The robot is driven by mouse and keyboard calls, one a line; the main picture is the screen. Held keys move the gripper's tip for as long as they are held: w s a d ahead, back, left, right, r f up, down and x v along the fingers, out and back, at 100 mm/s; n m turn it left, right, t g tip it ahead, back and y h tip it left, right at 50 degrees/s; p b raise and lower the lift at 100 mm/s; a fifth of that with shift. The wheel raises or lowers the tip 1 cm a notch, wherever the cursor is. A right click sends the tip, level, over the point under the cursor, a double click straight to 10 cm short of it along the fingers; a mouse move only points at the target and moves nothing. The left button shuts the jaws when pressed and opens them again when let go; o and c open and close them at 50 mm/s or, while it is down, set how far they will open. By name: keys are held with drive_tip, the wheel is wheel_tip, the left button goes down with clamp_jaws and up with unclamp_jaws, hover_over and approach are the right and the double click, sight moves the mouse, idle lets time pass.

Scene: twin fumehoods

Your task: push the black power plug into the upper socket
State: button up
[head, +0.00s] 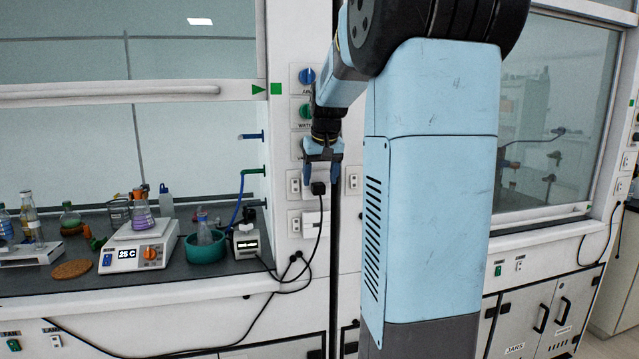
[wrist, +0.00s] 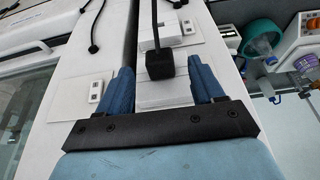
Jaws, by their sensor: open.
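The black power plug (head: 318,188) is at the socket wall on the pillar between the hoods, with its black cable hanging down. In the wrist view the plug (wrist: 160,65) sits in the gap between the fingertips, with space on both sides. My gripper (head: 321,178) is open, pointing at the wall; its blue fingers also show in the wrist view (wrist: 165,82). The upper socket plate (head: 294,186) is partly hidden by my gripper and the plug. I cannot tell whether the plug's pins are in a socket. A lower socket plate (head: 295,224) is below it.
Another socket plate (head: 353,181) is to the right, across a dark vertical gap. Blue and green valve knobs (head: 306,76) are above. A second cable plug (head: 298,255) is lower down. The left bench holds a hotplate (head: 139,247) and a teal bowl (head: 205,248).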

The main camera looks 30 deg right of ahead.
drive_tip(key=v, duration=1.1)
drive_tip(key=shift+r, duration=0.2)
drive_tip(key=shift+s+a, duration=0.1)
drive_tip(key=shift+s, duration=0.05)
drive_tip(key=s+a+f+n+t, duration=0.1)
drive_tip(key=s+a+f, duration=0.7)
drive_tip(key=s, duration=0.4)
drive_tip(key=s+a+f+n+y, duration=0.1)
drive_tip(key=s+a+f+n, duration=0.1)
drive_tip(key=s+a+f, duration=0.6)
drive_tip(key=s+a, duration=0.2)
drive_tip(key=s, duration=0.1)
drive_tip(key=shift+s+a+f+t, duration=0.25)
drive_tip(key=shift+s+a+t, duration=0.1)
drive_tip(key=shift+a+t, duration=0.05)
drive_tip(key=shift+c, duration=0.2)
